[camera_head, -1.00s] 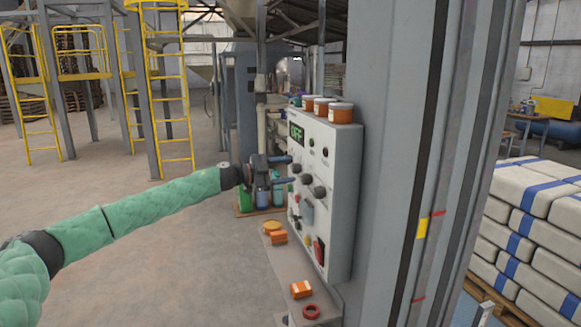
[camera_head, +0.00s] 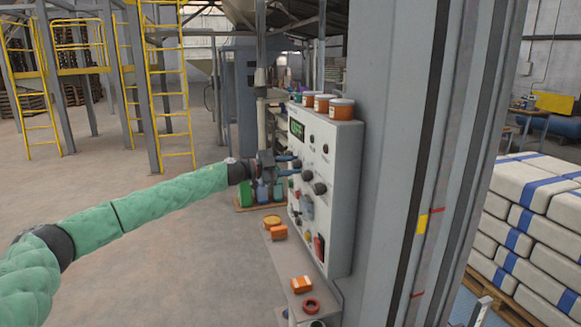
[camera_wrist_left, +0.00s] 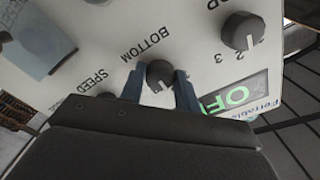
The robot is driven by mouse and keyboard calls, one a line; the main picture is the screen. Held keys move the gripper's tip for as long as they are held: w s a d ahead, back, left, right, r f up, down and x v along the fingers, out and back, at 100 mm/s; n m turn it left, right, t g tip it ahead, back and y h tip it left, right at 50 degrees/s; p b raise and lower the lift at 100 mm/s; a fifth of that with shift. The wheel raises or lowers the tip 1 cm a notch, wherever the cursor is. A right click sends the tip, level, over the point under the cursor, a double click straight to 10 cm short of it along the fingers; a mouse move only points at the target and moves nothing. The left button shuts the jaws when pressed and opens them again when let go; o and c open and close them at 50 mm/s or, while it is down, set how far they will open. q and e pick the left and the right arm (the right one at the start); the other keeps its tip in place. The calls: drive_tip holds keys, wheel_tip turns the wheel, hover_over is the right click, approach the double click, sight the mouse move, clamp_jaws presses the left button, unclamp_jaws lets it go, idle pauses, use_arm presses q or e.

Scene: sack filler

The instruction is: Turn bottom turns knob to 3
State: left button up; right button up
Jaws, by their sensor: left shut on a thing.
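The control panel (camera_head: 340,180) is a pale grey box on the column, with several dark knobs and a green-lit display (camera_head: 297,128). In the left wrist view the panel appears upside down. There the knob labelled BOTTOM (camera_wrist_left: 160,75) is dark and round with a pale pointer line toward the gripper's palm. My left gripper (camera_wrist_left: 160,88) is shut on this knob, with one blue finger on each side. In the head view my left gripper (camera_head: 288,164) reaches the panel's front from the left. The numbers around this knob are hidden. My right gripper is not in view.
Another knob (camera_wrist_left: 242,30) with numbers beside it is close by in the left wrist view. Orange-brown jars (camera_head: 341,109) stand on the panel's top. A shelf (camera_head: 282,262) below holds orange items. Stacked white sacks (camera_head: 530,235) stand at the right.

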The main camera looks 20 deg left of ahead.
use_arm(q)
drive_tip(key=shift+m, duration=0.6)
drive_tip(key=shift+f+m+b, duration=0.1)
drive_tip(key=shift+m+b, duration=0.35)
drive_tip(key=shift+m, duration=0.15)
drive_tip(key=m+b, duration=0.3)
drive_tip(key=m, duration=0.3)
drive_tip(key=shift+d+m, duration=0.1)
drive_tip(key=shift+m, duration=0.3)
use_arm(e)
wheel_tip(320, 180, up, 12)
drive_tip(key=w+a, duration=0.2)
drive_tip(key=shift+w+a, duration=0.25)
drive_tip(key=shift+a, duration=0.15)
use_arm(q)
drive_tip(key=o, duration=1)
